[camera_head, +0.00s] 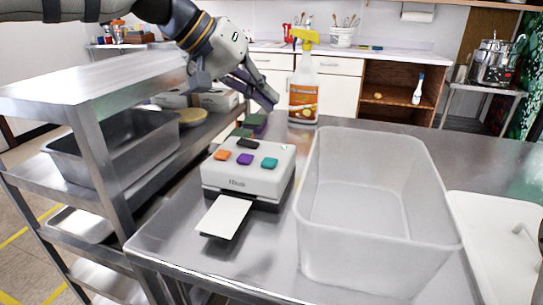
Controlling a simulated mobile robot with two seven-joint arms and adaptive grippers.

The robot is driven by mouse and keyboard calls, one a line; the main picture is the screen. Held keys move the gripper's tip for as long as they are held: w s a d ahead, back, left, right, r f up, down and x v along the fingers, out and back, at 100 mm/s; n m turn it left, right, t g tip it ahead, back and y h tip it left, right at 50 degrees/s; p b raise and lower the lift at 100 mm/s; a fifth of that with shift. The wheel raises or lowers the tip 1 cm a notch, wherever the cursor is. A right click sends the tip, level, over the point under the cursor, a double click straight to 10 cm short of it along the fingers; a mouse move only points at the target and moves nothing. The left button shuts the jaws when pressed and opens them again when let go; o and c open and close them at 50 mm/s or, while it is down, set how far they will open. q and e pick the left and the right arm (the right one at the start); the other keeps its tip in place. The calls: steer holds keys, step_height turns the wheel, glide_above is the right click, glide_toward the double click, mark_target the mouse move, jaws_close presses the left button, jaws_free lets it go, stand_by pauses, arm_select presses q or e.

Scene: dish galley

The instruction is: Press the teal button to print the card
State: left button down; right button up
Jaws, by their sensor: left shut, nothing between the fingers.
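A white button box (247,181) stands on the steel table. Its top carries an orange button (222,155), a purple button (245,159), a teal button (269,163) and a black button (248,144). A white card (224,216) sticks out of the box's front, over the table. My left gripper (270,101) is shut and empty, in the air behind and above the box, apart from the buttons. My right gripper is not in view.
A clear plastic bin (372,256) stands right of the box, with a white tray (496,235) beyond it. A spray bottle (304,88) stands behind. A steel shelf rack (98,145) is at the left. The table's front left corner is clear.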

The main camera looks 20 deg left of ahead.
arm_select(q)
steer(key=b, duration=0.1)
glide_above(267, 159)
step_height(267, 159, down, 7)
steer(key=shift+f, duration=1)
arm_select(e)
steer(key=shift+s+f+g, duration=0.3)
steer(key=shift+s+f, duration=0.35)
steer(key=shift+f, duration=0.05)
arm_select(q)
steer(key=shift+f, duration=0.4)
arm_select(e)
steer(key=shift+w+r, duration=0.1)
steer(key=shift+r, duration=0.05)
